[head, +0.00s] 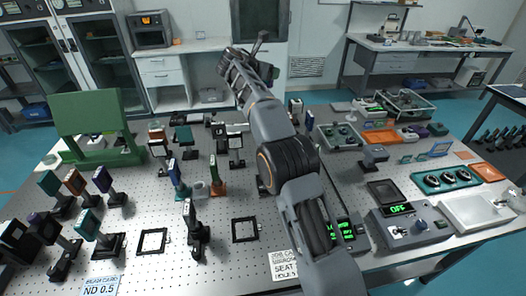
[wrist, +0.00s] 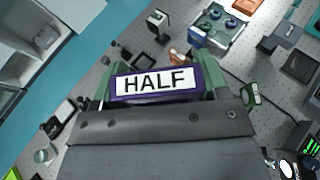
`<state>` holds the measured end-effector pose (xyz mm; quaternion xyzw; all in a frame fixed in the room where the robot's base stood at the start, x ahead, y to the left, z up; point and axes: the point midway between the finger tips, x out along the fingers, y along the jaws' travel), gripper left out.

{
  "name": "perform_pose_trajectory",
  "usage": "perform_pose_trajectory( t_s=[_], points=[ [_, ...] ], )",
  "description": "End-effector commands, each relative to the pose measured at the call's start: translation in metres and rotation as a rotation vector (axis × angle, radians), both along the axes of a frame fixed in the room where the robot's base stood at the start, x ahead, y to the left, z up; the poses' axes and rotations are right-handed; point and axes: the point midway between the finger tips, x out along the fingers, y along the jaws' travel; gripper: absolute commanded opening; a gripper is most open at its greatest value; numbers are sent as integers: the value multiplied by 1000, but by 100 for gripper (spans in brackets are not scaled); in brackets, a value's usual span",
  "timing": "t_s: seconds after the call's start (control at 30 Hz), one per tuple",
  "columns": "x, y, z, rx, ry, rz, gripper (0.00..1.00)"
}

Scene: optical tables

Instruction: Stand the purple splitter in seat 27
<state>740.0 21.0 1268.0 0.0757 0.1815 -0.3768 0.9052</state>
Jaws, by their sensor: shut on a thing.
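The purple splitter (wrist: 155,84) is in my gripper in the wrist view. It shows a purple edge around a white plate that reads HALF. My gripper (wrist: 156,88) is shut on it, with green parts at both sides and my dark housing below hiding its lower part. In the head view my arm reaches up over the far part of the table, and the splitter cannot be made out there. Empty black square frames lie on the table, one at the front left (head: 153,241) and one nearer the middle (head: 245,229). I cannot read which seat is 27.
A card with the word SEAT (head: 284,268) lies at the front edge, partly behind my arm. Several mounted optics stand at the left, with a green stand (head: 92,120) behind. A grey box reading OFF (head: 405,222) and trays fill the right.

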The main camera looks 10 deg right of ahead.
Motion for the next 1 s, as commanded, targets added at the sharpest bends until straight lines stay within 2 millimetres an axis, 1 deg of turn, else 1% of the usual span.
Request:
perform_pose_trajectory(
  t_s=[0.5,0.7,0.8,0.9,1.0],
  points=[
    [-1,2,-132,-3,4,4,6],
    [0,3,-179,-3,3,6,6],
    [-1,3,-195,-2,2,5,6],
    [0,3,-207,-2,0,5,6],
    [0,3,-214,-2,0,5,6]
  ],
)
